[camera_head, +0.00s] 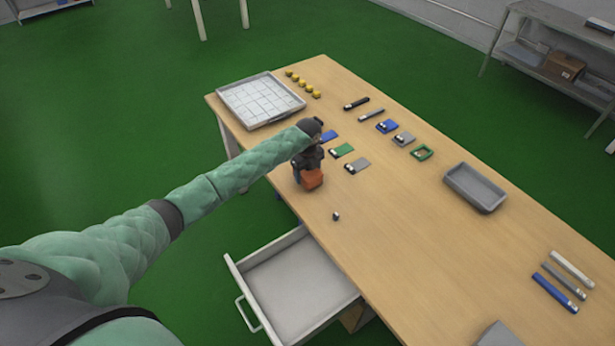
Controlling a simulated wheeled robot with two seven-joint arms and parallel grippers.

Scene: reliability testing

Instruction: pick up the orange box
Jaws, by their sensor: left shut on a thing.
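The orange box (312,179) is small and sits at the near left edge of the wooden table, under my left gripper. My left gripper (308,166) comes down from above and is shut on the orange box. The gripper covers the box's upper part. I cannot tell whether the box touches the tabletop. My right gripper is not in view.
An open drawer (272,263) juts out at the table's near side. A gridded tray (250,88) and several yellow pieces (302,83) lie at the far left. Small coloured cards (341,150) lie just right of my gripper. A grey tray (488,202) sits farther right.

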